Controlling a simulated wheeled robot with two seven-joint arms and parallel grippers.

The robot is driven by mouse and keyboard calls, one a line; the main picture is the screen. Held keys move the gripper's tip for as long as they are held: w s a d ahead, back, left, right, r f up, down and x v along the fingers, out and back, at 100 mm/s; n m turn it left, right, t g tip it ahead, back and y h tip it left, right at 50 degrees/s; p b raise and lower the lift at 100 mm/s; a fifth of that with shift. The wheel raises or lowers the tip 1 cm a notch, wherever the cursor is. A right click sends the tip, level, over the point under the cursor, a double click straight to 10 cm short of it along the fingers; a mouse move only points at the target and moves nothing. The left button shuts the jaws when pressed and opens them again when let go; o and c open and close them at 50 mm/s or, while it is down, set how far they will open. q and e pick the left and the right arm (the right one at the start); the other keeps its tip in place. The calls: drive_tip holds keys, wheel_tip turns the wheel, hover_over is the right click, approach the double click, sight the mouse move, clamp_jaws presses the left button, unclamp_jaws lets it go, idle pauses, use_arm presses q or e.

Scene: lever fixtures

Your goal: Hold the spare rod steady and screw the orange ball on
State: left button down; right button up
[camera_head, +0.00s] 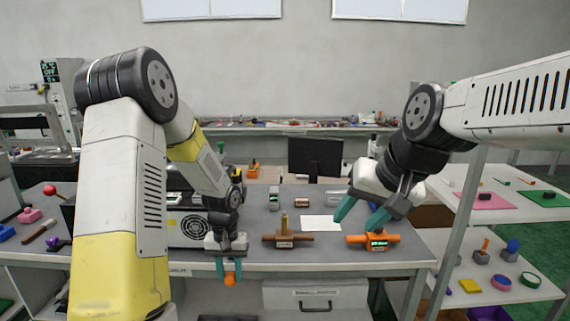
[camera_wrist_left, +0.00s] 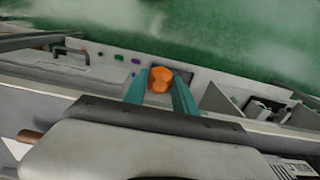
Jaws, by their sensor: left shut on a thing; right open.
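The orange ball (camera_head: 230,279) is between the teal fingers of my left gripper (camera_head: 230,269), which is shut on it in front of the table edge. The ball (camera_wrist_left: 161,79) also shows between the fingers in the left wrist view. A short brass-coloured rod (camera_head: 284,224) stands upright in a brown fixture (camera_head: 283,240) on the table; I cannot tell if it is the spare rod.
A white sheet (camera_head: 320,223) lies between the two fixtures. A dark monitor (camera_head: 315,157) stands at the back. A grey box with a fan (camera_head: 188,226) is behind my left arm. Shelves with coloured items (camera_head: 500,215) are at the right.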

drive_tip(key=w+f+m+g, duration=0.1)
drive_tip(key=w+m, duration=0.3)
drive_tip(key=w, duration=0.5)
drive_tip(key=m+g+y, duration=0.1)
drive_tip(key=m+y, duration=0.1)
drive_tip(key=m, duration=1)
hover_over(312, 234)
drive_tip(key=s+d, duration=0.3)
drive_tip(key=d, duration=0.1)
wheel_tip(312, 234, down, 17)
drive_tip(key=x, duration=1)
drive_tip(key=shift+s+f, duration=0.2)
drive_tip(key=shift+f, duration=0.15)
clamp_jaws()
use_arm(q)
drive_tip(key=shift+w, duration=0.1)
